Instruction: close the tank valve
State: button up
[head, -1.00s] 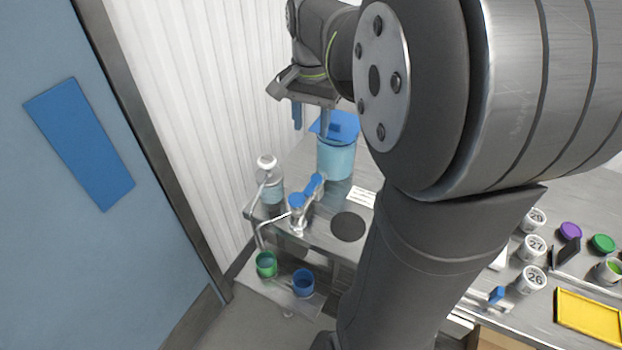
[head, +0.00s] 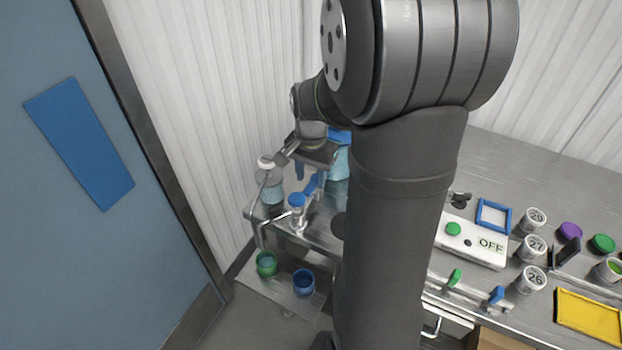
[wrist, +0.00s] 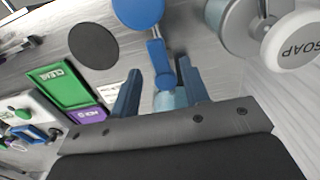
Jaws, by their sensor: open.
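The tank (head: 341,163) with light blue liquid and a blue lid stands on the metal table, partly hidden behind my arm in the head view. Its valve has a blue lever (head: 312,184) beside a round blue cap (head: 297,200). In the wrist view the lever (wrist: 159,56) runs down from the round blue cap (wrist: 138,12). My gripper (head: 308,172) is open, pointing down above the lever. In the wrist view the lever lies between the two blue fingers of my gripper (wrist: 160,70), with gaps on both sides. I cannot tell whether they touch it.
A soap bottle (head: 271,188) stands close left of the valve; it also shows in the wrist view (wrist: 292,42). A black disc (wrist: 93,46) and a green CLEAN sign (wrist: 58,84) lie nearby. A green cup (head: 266,264) and blue cup (head: 303,283) stand on the lower shelf.

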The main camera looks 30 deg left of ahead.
jog(key=shift+f, duration=0.9)
jog(key=shift+c, duration=0.4)
grip_shut()
